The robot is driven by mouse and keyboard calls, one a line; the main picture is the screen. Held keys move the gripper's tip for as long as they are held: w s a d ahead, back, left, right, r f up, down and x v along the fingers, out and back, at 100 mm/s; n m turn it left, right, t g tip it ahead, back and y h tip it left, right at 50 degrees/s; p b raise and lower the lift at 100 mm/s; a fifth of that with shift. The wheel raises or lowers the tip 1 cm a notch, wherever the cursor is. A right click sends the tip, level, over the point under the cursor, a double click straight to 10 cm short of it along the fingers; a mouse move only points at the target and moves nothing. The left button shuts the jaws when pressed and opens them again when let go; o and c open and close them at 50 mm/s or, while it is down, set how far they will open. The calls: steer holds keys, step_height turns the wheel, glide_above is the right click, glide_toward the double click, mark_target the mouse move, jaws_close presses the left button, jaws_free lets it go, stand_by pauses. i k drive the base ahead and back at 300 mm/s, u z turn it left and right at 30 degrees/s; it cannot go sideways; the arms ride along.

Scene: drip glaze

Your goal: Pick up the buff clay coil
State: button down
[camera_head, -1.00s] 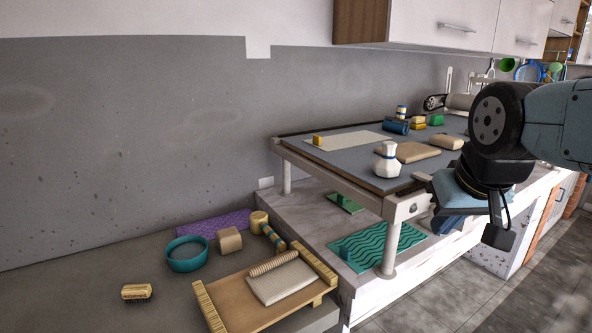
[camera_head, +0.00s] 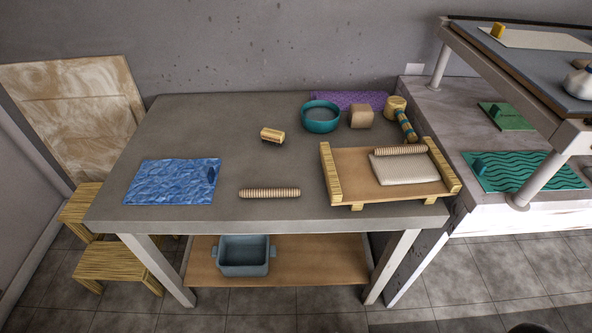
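A ribbed, tan-buff coil (camera_head: 270,193) lies on its side near the front edge of the grey table (camera_head: 235,213), left of the wooden board. A second ribbed coil (camera_head: 401,150) of similar colour lies on the back edge of a pale slab (camera_head: 403,170) on the wooden board. I cannot tell from colour alone which one is the buff clay coil. My gripper is out of view.
A blue wavy mat (camera_head: 173,181) lies on the left of the table. A small wooden block-like brush (camera_head: 272,135), teal bowl (camera_head: 320,117) and clay block (camera_head: 361,116) stand behind. The wooden board (camera_head: 350,187) has raised striped side rails. Table around the front coil is clear.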

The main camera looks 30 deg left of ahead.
mark_target(268, 192)
steer(key=z, duration=1.45)
steer(key=i, duration=0.1)
steer(key=u, duration=3.25)
steer(key=k, duration=0.85)
steer(key=u, duration=0.2)
steer(key=i, duration=0.85)
steer(key=z, duration=0.1)
